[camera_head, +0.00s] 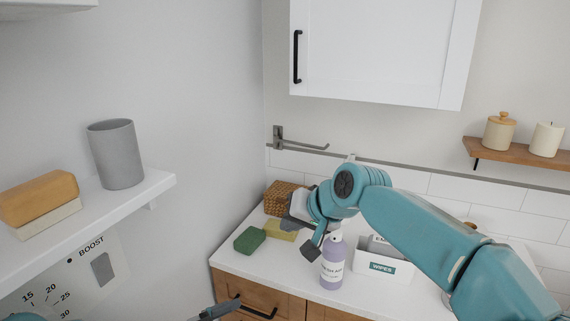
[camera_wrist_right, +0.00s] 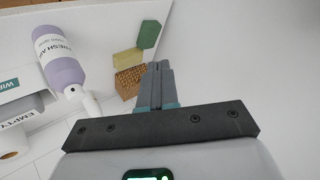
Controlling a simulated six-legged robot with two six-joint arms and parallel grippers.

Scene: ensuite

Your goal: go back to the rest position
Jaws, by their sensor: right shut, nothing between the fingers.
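My right arm reaches in from the right in the head view. Its gripper (camera_head: 311,249) hangs above the counter, near the purple spray bottle (camera_head: 332,262) and the sponges. In the right wrist view my right gripper (camera_wrist_right: 155,70) is shut with its fingers together and nothing between them. Whether it touches the bottle cannot be told. Of my left gripper, only a dark tip (camera_head: 219,309) shows at the bottom edge of the head view, and its fingers cannot be made out.
A green sponge (camera_head: 250,239), a yellow sponge (camera_head: 282,230), a wicker basket (camera_head: 284,195) and a wipes box (camera_head: 383,268) crowd the white counter (camera_head: 285,270). A wall cabinet (camera_head: 380,50) hangs above. A left shelf (camera_head: 95,215) holds a grey cup (camera_head: 116,155).

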